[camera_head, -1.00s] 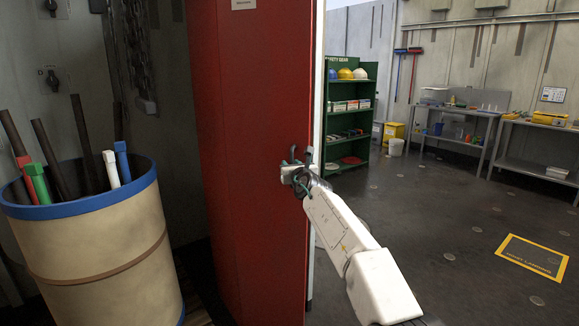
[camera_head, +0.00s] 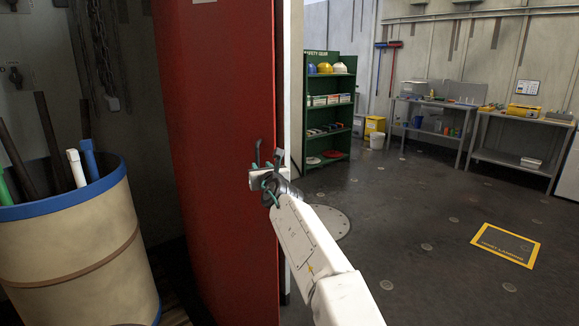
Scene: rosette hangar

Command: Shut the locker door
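The red locker door (camera_head: 212,130) stands open in the middle left of the head view, seen at a steep angle, with a pale edge on its right side. My gripper (camera_head: 262,172) is at the door's right edge, at about mid height, touching it or very close to it. Its dark fingers show against the red face and the pale edge. The fingertips are small and partly overlapped, so I cannot tell whether they are closed on anything. The rest of the locker is not clearly in view.
A cream barrel with a blue rim (camera_head: 70,208) holding rods stands at left, close to the door. Right of the door the dark floor (camera_head: 400,240) is open, with a yellow-bordered marking (camera_head: 506,243). A green shelf (camera_head: 330,115) and workbenches (camera_head: 520,155) stand farther back.

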